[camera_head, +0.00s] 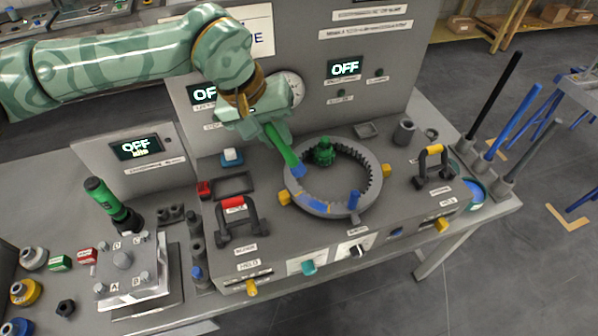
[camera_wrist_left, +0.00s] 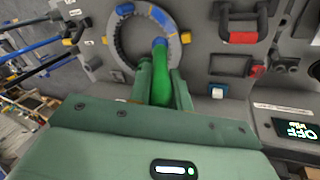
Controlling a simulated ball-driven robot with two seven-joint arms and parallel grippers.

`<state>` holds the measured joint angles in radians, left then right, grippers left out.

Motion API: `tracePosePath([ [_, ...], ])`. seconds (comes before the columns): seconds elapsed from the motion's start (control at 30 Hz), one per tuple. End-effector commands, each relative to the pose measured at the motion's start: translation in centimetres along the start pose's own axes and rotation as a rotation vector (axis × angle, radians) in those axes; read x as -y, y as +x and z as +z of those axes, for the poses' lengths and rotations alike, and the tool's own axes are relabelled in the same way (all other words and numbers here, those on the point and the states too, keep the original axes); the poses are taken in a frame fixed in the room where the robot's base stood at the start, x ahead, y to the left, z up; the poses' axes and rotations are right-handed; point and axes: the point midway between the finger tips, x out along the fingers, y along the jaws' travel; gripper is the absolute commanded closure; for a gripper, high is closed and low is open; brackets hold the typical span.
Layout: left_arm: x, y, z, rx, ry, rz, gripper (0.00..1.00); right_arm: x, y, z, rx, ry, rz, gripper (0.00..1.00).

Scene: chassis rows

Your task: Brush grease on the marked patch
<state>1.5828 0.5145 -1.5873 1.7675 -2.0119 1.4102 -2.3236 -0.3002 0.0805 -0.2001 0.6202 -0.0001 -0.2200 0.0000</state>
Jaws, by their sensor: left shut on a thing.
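My left gripper (camera_head: 267,127) is shut on the green handle of a brush (camera_head: 283,147), at the upper left of a grey toothed ring (camera_head: 372,165) in the head view. The brush's blue tip (camera_head: 298,171) is over or on the ring's left side; I cannot tell whether it touches. In the left wrist view the brush (camera_wrist_left: 163,82) stands between the fingers and its tip overlaps the ring (camera_wrist_left: 118,45). A blue patch (camera_head: 314,206) lies on the ring's front left top, and shows in the wrist view too (camera_wrist_left: 158,15). My right gripper is not in view.
A green part (camera_head: 324,152) stands inside the ring, and a blue peg (camera_head: 353,201) at its front. A red-topped handle (camera_head: 235,220) and a yellow-topped handle (camera_head: 434,165) flank it. Tall rods (camera_head: 493,95) rise at right. A panel with "OFF" displays (camera_head: 345,68) stands behind.

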Motion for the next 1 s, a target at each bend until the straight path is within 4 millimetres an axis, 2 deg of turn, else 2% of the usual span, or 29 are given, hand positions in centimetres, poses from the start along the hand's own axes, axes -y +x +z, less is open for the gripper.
tracePosePath([
  [0.27, 0.0, 0.1, 0.0, 0.000, 0.000, 0.000, 1.00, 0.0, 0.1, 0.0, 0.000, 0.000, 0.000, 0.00],
  [0.43, 0.3, 0.9, 0.1, 0.001, -0.001, 0.000, 1.00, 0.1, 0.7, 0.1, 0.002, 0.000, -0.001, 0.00],
  [0.83, 1.9, 5.5, 0.8, 0.003, 0.000, 0.000, 1.00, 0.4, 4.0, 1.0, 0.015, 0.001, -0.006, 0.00],
  [1.0, 2.3, 6.8, 1.0, 0.002, -0.001, -0.001, 1.00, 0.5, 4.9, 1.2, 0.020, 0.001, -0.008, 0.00],
])
